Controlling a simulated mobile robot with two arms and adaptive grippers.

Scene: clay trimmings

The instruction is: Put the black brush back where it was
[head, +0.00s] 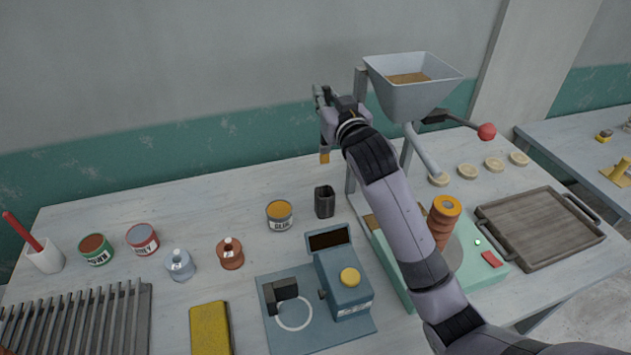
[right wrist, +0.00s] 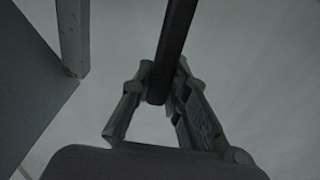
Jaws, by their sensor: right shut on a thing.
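The black brush shows in the right wrist view (right wrist: 176,45) as a dark bar between the fingers of my right gripper (right wrist: 163,85), which is shut on it. In the head view, my right gripper (head: 326,98) is raised above the back of the table, left of the hopper. A short orange-tan tip (head: 325,157), apparently the brush's end, hangs below it, clear of the table. The rest of the brush is mostly hidden there by the gripper. A black cup (head: 324,203) stands on the table nearly below that tip. My left gripper is not in view.
A grey hopper (head: 415,95) on posts stands close right of my gripper. A glue can (head: 280,215) sits left of the black cup. A white cup (head: 45,260) with a red-handled tool stands far left. A wooden tray (head: 540,228) lies at right. The back-left tabletop is clear.

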